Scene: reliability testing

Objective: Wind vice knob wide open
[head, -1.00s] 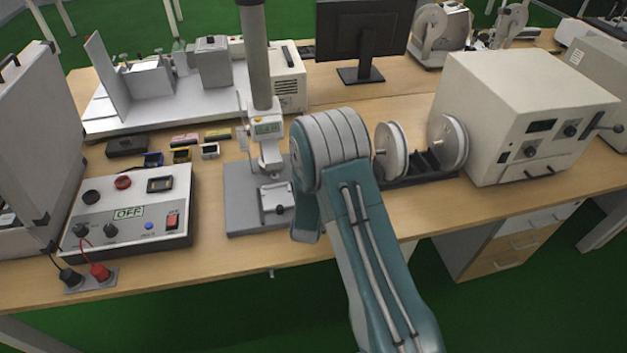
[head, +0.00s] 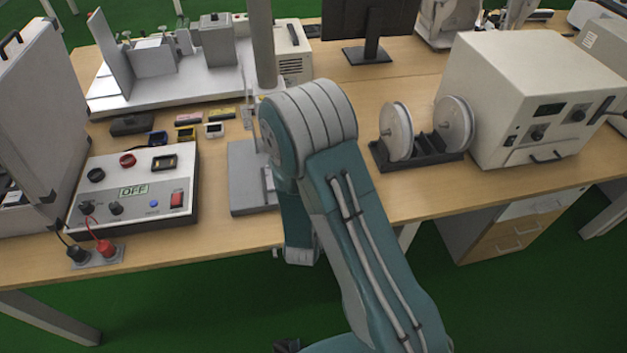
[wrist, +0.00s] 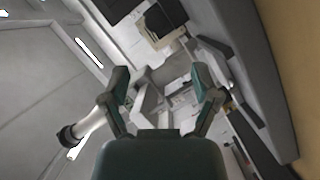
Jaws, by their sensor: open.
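In the head view, the test stand's grey base plate (head: 245,195) shows to the left of my raised arm, with its column (head: 262,45) above. My arm covers most of the stand's front, so the vice is largely hidden there and its knob cannot be made out. In the wrist view, my gripper (wrist: 162,92) is open, its two green fingers spread apart with nothing held between them. Pale grey metal parts lie beyond the fingers; I cannot tell which is the vice or its knob. The gripper is hidden in the head view.
A control box (head: 135,185) reading OFF stands left of the stand, with a red and black plug block (head: 97,254) at the table's front edge. A spool holder (head: 420,150) and a large beige machine (head: 545,100) stand to the right. Small devices lie behind the control box.

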